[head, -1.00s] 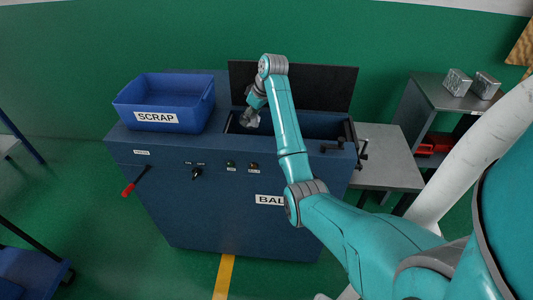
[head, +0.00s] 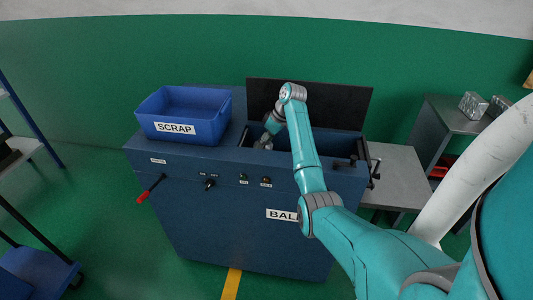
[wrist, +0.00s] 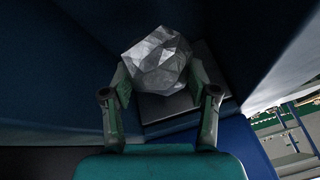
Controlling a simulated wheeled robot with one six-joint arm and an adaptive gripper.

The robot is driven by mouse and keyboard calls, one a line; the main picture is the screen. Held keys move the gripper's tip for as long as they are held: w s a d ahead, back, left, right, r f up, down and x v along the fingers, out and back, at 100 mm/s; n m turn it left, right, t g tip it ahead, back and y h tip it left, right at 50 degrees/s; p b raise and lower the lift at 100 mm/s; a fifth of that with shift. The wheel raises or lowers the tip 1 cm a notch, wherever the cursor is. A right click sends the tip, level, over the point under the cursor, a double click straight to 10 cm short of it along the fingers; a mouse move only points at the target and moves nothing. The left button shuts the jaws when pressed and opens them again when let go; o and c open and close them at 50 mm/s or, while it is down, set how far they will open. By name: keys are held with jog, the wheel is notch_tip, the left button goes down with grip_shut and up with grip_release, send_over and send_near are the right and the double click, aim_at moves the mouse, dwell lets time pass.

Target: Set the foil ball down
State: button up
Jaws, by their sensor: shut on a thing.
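The crumpled silver foil ball (wrist: 155,62) is between the two fingers of my gripper (wrist: 160,85) in the wrist view, with the fingers shut on its sides. In the head view the foil ball (head: 263,144) shows small and partly hidden, at the left end of the baler's open chamber (head: 322,142). My gripper (head: 268,136) is at the chamber mouth there. In the wrist view a flat grey plate (wrist: 170,110) lies behind the ball; I cannot tell whether the ball touches it.
The blue SCRAP bin (head: 182,101) stands on the baler top, left of the chamber. The dark lid (head: 345,105) stands open behind. A latch (head: 370,165) is at the right end. A grey table (head: 395,180) and shelf with foil blocks (head: 472,106) stand right.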

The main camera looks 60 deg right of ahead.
jog(key=shift+f, duration=2.4)
jog(key=o, duration=1.3)
jog(key=shift+f, duration=0.1)
